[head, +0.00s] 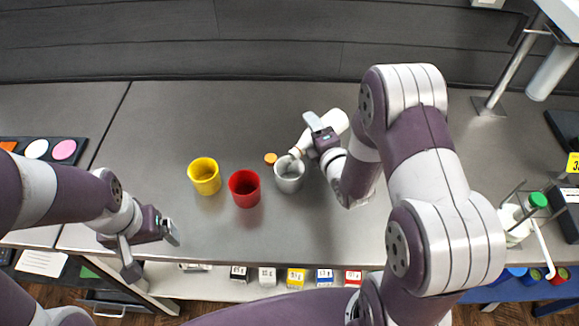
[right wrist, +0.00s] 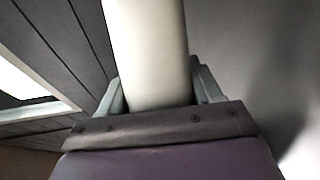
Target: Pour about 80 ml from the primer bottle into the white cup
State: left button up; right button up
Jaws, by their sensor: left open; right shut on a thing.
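The white cup (head: 289,178) stands upright on the grey bench, right of the red cup. My right gripper (head: 318,134) is shut on the white primer bottle (head: 335,121) and holds it tilted, its neck down to the left at the white cup's mouth. The bottle (right wrist: 147,50) also shows between the fingers of the right gripper (right wrist: 160,92) in the right wrist view. I cannot tell whether liquid is flowing or how full the cup is. My left gripper (head: 152,252) is open and empty near the bench's front edge, at left.
A yellow cup (head: 204,176) and a red cup (head: 244,188) stand left of the white cup. A small orange cap (head: 270,158) lies just behind it. A green-capped bottle (head: 537,201) stands in a rack at right. The bench behind the cups is clear.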

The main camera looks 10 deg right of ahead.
jog(key=shift+w+d+r, duration=0.2)
jog(key=shift+w+d, duration=0.05)
jog(key=shift+d, duration=0.2)
dwell(0.3)
jog(key=shift+r+n+t+b, duration=0.4)
jog(key=shift+n+b, duration=0.15)
jog(key=shift+n, duration=0.05)
dwell(1.1)
